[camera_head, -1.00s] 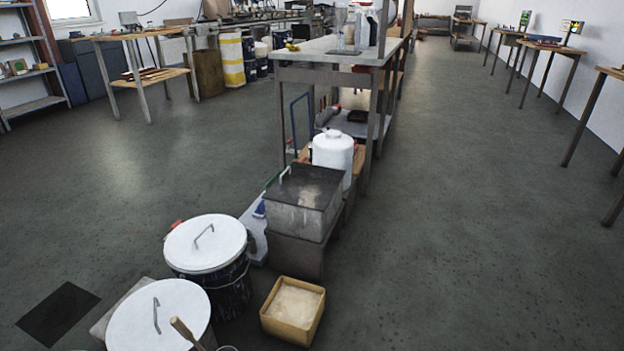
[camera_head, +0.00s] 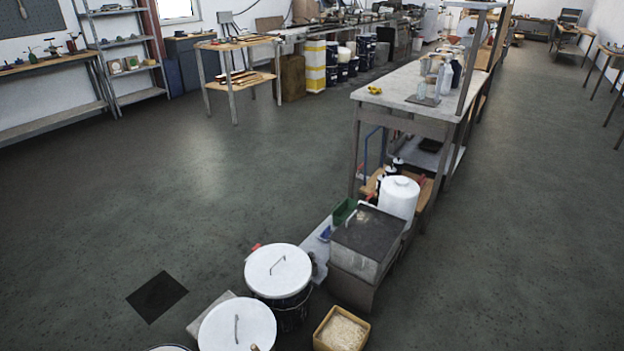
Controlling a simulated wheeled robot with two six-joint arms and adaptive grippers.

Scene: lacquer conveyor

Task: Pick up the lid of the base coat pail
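Two pails with round white lids stand on the floor at the bottom middle. The farther lid (camera_head: 278,262) has a thin wire handle and sits on a dark pail (camera_head: 288,312). The nearer lid (camera_head: 222,328) also has a handle, and its container is mostly hidden beneath it. I cannot read a label, so I cannot tell which is the base coat pail. Neither of my grippers is in view.
A tan box (camera_head: 341,325) with pale contents stands right of the pails. A grey lidded tank (camera_head: 366,240) and a white jug (camera_head: 398,196) stand behind. A dark square (camera_head: 157,297) lies on the floor at left.

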